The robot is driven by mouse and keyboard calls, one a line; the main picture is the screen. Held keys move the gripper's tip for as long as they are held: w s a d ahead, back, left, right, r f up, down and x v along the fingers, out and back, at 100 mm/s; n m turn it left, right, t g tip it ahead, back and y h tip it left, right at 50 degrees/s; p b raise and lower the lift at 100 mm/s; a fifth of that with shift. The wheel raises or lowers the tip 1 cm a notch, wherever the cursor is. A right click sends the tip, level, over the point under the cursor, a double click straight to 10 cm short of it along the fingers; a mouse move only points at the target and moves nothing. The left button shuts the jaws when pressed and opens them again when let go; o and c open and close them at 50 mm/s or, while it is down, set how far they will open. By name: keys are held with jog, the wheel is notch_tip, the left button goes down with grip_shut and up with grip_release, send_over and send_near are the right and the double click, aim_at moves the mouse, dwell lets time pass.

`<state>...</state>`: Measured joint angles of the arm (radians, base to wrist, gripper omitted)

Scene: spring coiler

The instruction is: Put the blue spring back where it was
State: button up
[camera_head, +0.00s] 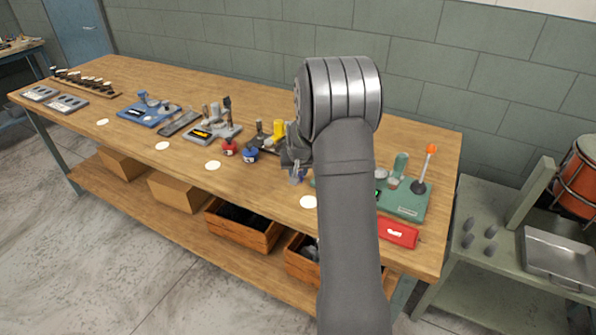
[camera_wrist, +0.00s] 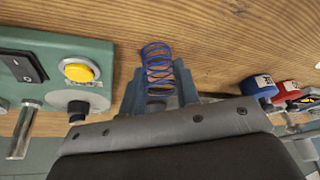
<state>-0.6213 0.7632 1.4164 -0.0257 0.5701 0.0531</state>
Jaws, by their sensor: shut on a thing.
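My gripper (camera_wrist: 160,90) is shut on the blue spring (camera_wrist: 157,64). In the wrist view the spring's open blue coils stick out beyond the fingers, with bare wood behind them. In the head view my gripper (camera_head: 297,174) is above the bench near its front edge, left of the green machine (camera_head: 407,207). My arm hides part of that machine and the bench around it. I cannot make out the spring clearly in the head view.
The green machine, with a yellow button (camera_wrist: 79,71), shows close by in the wrist view. A blue pot (camera_head: 250,156) and a red pot (camera_head: 228,148) stand left of my gripper. A red box (camera_head: 398,233) lies at the bench's front right. Pale discs mark the front edge.

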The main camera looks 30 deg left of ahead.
jog(key=o, duration=1)
jog(key=shift+f, duration=0.1)
jog(key=v, duration=1.2)
jog(key=x, duration=1.2)
jog(key=shift+f, duration=0.15)
jog(key=shift+r, duration=1.4)
